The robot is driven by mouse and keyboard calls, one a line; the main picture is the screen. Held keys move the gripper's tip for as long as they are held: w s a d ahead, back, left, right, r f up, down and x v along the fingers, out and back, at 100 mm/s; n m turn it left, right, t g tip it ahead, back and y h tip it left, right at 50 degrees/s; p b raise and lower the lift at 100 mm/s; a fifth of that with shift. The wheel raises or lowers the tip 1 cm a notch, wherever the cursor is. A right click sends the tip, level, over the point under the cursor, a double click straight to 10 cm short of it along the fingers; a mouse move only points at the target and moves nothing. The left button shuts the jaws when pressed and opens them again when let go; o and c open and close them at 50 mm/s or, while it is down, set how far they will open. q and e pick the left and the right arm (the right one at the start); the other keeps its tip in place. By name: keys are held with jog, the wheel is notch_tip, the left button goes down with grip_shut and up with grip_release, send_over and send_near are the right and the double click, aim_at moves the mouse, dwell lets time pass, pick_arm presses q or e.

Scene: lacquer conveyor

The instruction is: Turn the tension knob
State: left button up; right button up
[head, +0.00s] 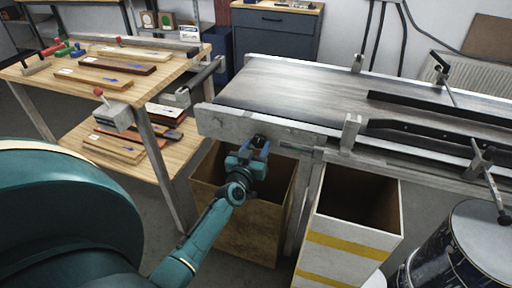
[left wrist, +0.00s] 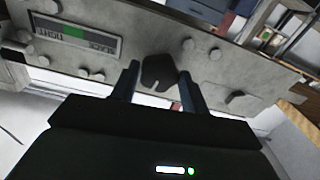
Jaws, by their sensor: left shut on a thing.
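The tension knob (left wrist: 158,74) is a black lobed knob on the grey side plate (left wrist: 205,50) of the conveyor. In the left wrist view it sits between the two fingers of my left gripper (left wrist: 155,84). In the head view my left gripper (head: 252,148) is at the near left end of the conveyor, shut on the knob, which it mostly hides there. A label with a green band (left wrist: 75,34) is on the plate left of the knob. My right gripper is not in view.
The conveyor belt (head: 290,85) runs to the right with black guide rails (head: 430,103). Below stand a brown open bin (head: 245,230) and a white bin with yellow stripes (head: 350,240). A wooden workbench (head: 150,90) with panels stands left. A dark drum (head: 460,255) stands right.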

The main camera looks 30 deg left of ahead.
pick_arm(q)
jog(key=n, duration=0.4)
jog(key=shift+d, duration=0.1)
jog(key=n, duration=0.3)
jog(key=shift+n, duration=0.4)
jog(key=n, duration=0.4)
jog(key=shift+b, duration=0.3)
jog(key=shift+r+n, duration=0.1)
jog(key=shift+n, duration=2.1)
jog(key=o, duration=1)
